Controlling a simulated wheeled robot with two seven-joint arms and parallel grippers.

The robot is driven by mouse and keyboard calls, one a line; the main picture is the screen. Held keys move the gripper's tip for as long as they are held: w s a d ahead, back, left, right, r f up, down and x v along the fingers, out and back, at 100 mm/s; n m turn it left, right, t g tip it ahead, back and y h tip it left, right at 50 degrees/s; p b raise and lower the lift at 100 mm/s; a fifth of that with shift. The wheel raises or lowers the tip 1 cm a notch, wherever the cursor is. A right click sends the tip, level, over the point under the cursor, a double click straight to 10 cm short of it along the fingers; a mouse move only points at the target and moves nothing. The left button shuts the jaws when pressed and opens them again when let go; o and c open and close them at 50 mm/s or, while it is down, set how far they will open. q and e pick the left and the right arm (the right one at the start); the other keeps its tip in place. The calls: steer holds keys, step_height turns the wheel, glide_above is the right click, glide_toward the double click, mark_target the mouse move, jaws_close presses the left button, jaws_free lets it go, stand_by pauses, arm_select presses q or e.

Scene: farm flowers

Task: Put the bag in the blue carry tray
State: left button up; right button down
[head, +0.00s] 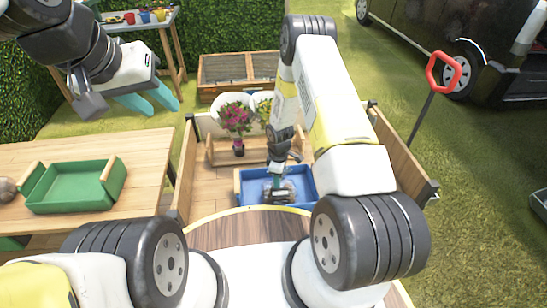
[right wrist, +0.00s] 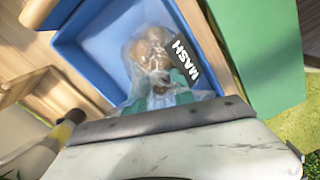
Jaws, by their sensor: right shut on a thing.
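The bag (head: 283,196) is clear plastic with round brown items inside. It also shows in the right wrist view (right wrist: 148,55), beside a dark label reading MASH. The blue carry tray (head: 243,187) sits in the wooden cart, and its blue floor shows in the right wrist view (right wrist: 92,42). My right gripper (head: 279,183) points down over the tray, shut on the gathered top of the bag. The bag is within the tray's outline; I cannot tell whether it touches the floor. My left gripper (head: 148,98) is raised at the upper left, open and empty, teal fingers apart.
A green tray (head: 75,187) stands on the wooden table (head: 145,150) at left. A pink-flowered plant (head: 236,121) stands behind the blue tray in the cart. Cart walls (head: 400,150) flank the tray. A red-handled pole (head: 444,72) rises at right.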

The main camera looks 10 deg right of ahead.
steer(key=c, duration=1.1)
jaws_free()
steer(key=shift+f, duration=0.1)
steer(key=shift+o, duration=0.2)
